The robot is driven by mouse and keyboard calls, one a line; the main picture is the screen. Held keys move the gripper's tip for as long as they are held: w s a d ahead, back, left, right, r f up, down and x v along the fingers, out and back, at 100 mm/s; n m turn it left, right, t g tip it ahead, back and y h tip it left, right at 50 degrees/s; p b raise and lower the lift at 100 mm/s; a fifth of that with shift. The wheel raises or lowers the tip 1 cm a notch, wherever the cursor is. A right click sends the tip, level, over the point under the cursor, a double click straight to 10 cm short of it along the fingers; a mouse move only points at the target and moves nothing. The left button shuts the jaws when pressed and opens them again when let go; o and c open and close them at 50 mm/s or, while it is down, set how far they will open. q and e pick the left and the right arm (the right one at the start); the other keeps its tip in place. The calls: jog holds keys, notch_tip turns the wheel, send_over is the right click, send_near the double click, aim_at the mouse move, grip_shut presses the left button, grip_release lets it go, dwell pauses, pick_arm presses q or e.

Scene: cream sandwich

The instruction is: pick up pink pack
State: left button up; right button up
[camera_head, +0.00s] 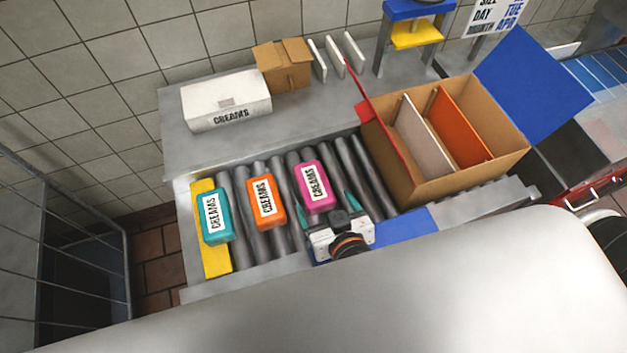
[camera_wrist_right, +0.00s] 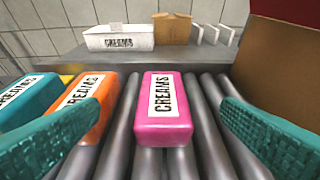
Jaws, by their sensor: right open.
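The pink pack (camera_head: 322,196) with a white CREAMS label lies on the roller conveyor, to the right of the orange pack (camera_head: 260,214) and the teal pack (camera_head: 209,228). My right gripper (camera_head: 329,207) is just in front of the pink pack, at the front side of the rollers. In the right wrist view the pink pack (camera_wrist_right: 166,118) lies ahead, between the two teal fingers of the right gripper (camera_wrist_right: 165,135), which are wide apart and hold nothing. The orange pack (camera_wrist_right: 100,95) lies beyond the left finger, partly hidden by it. My left gripper is not in view.
An open cardboard box (camera_head: 450,178) with dividers and blue and red flaps stands right of the packs. A white CREAMS box (camera_head: 210,98) and a small brown carton (camera_head: 284,72) stand on the grey counter (camera_head: 185,151) behind. Bare rollers lie between the pink pack and the box.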

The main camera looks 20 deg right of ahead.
aim_at(314, 184)
jog(key=shift+x, duration=1.15)
jog(key=shift+w+f+p, duration=0.25)
jog(key=shift+w+p, duration=0.15)
jog(key=shift+w, duration=0.1)
jog(key=x, duration=0.2)
jog(key=p+x, duration=0.1)
jog(key=x, duration=0.1)
jog(key=shift+d+f, duration=0.2)
jog(key=shift+f, duration=0.15)
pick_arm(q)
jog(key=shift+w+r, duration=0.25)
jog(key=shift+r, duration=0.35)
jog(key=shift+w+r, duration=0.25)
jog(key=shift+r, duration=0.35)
pick_arm(e)
jog(key=c, duration=0.5)
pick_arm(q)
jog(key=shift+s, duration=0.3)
pick_arm(e)
jog(key=c, duration=0.6)
